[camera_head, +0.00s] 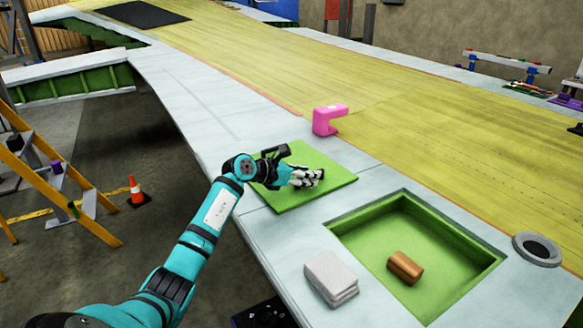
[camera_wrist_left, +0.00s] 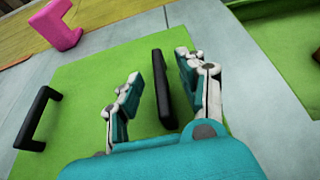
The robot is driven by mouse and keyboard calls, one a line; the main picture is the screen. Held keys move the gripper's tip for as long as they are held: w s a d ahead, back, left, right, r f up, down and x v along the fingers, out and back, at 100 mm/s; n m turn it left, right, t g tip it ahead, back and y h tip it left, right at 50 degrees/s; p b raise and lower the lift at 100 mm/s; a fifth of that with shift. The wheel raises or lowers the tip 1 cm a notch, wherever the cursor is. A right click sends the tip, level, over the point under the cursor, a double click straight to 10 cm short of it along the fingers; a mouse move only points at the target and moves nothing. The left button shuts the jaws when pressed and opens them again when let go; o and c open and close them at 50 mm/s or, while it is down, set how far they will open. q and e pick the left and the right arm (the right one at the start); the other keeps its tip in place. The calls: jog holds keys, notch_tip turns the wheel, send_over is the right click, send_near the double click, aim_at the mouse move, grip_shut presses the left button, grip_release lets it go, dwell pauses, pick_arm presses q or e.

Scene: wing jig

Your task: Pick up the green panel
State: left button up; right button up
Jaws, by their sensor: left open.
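The green panel (camera_head: 335,176) is a flat square plate lying on the pale wing surface in the head view. It also fills much of the left wrist view (camera_wrist_left: 90,92). It has two black handles; one (camera_wrist_left: 37,118) stands clear at the left in the wrist view. My left gripper (camera_head: 308,178) is over the panel. In the wrist view my left gripper (camera_wrist_left: 158,85) is open, with its fingers on either side of the other black handle (camera_wrist_left: 162,88). I cannot tell whether they touch it. My right gripper is not in view.
A pink clamp-like block (camera_head: 325,120) stands behind the panel. In front right is a green-lined recess (camera_head: 440,240) holding a copper cylinder (camera_head: 405,267). Folded grey cloths (camera_head: 331,278) lie beside it, and a round port (camera_head: 537,248) is at right. A yellow ladder (camera_head: 50,180) stands left.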

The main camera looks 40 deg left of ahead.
pick_arm(q)
jog(key=shift+s, duration=0.15)
grip_shut()
jog(key=shift+a+r, duration=0.1)
jog(key=shift+r, duration=0.1)
